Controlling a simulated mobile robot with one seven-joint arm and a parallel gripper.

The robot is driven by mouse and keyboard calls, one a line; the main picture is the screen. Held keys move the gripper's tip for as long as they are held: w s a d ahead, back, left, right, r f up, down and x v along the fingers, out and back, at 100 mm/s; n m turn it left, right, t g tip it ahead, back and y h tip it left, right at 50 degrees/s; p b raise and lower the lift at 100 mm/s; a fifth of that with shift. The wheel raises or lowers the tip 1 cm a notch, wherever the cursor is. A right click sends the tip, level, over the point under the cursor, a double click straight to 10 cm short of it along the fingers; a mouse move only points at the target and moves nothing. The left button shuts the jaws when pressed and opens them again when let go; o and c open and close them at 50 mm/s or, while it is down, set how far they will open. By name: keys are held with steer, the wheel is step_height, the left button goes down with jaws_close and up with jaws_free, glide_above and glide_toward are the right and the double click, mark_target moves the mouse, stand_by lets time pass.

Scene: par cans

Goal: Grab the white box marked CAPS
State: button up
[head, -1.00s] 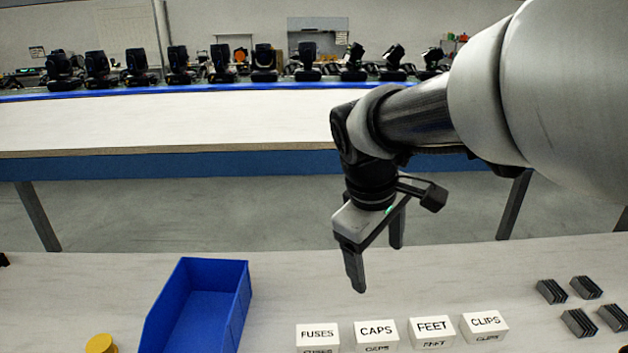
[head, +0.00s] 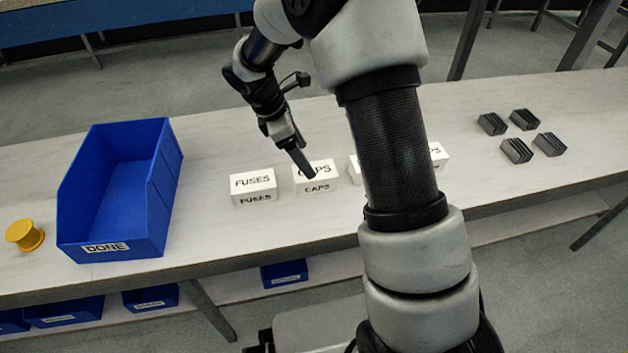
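The white box marked CAPS (head: 317,184) stands on the pale workbench, just right of the white box marked FUSES (head: 254,186). My gripper (head: 306,172) points down at the CAPS box, with one finger in front of its top lettering. The second finger is hidden, so I cannot tell how wide the gripper is or whether it touches the box. The box rests on the bench.
A blue bin marked DONE (head: 118,195) stands to the left, with a yellow spool (head: 25,235) beyond it. Two more white boxes on the right are mostly hidden behind my arm. Several dark finned blocks (head: 516,150) lie at the far right.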

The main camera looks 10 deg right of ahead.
steer(key=x, duration=0.4)
steer(key=shift+b, duration=0.35)
steer(key=shift+a+b+x, duration=0.2)
steer(key=shift+b+x, duration=0.75)
steer(key=shift+x, duration=1.55)
steer(key=shift+w+f, duration=0.1)
steer(key=shift+f, duration=0.25)
steer(key=c, duration=1.2)
